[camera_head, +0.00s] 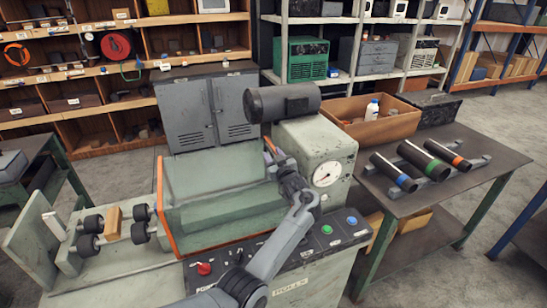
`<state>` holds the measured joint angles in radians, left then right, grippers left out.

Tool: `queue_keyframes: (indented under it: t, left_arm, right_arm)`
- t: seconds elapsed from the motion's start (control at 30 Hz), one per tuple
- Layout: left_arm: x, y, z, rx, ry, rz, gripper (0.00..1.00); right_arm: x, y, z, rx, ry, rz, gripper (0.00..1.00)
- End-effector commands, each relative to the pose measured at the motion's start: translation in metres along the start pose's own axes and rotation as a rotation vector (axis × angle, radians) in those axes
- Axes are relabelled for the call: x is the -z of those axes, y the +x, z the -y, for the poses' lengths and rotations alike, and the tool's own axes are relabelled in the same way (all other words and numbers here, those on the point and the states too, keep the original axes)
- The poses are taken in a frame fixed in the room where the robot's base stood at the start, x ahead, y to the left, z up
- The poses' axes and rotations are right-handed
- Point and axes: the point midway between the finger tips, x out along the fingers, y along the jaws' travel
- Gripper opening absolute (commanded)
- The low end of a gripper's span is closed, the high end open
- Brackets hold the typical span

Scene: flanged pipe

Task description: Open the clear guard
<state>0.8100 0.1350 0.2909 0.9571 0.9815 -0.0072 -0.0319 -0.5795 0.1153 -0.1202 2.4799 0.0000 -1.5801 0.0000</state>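The clear guard (215,172) is a see-through, faintly green cover on the pale green machine in the middle of the camera_head view. An orange edge (166,210) runs down its left side and along its lower front. The guard appears lowered over the machine's working space. My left gripper (275,158) is at the guard's right side, beside a short orange strip. My own wrist hides most of that spot, so I cannot tell whether the fingers touch or hold anything. My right gripper is not in view.
The control panel (320,248) with red, green and blue buttons lies in front. A motor (283,101) and a dial gauge (327,174) stand right of the guard. Black rollers (115,224) are on the left. A side table (480,152) holds several dark pipes and a box.

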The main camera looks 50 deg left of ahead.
Motion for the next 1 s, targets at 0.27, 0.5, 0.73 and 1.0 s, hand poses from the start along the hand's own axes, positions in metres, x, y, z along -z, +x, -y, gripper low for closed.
queue_keyframes:
  t: [0.27,0.5,0.73,1.0]
  left_arm:
    - [-0.001,-0.003,0.000,0.000,0.002,0.002,0.40]
    - [-0.002,-0.032,0.000,-0.001,0.001,0.004,0.40]
    - [-0.002,-0.072,0.000,-0.002,0.000,0.004,0.40]
    - [-0.001,-0.102,0.000,0.000,0.001,0.001,0.40]
  right_arm:
    - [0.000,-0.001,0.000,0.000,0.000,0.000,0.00]
    - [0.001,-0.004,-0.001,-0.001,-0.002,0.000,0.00]
    - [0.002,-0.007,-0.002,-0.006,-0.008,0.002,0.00]
    - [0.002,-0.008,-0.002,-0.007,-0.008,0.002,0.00]
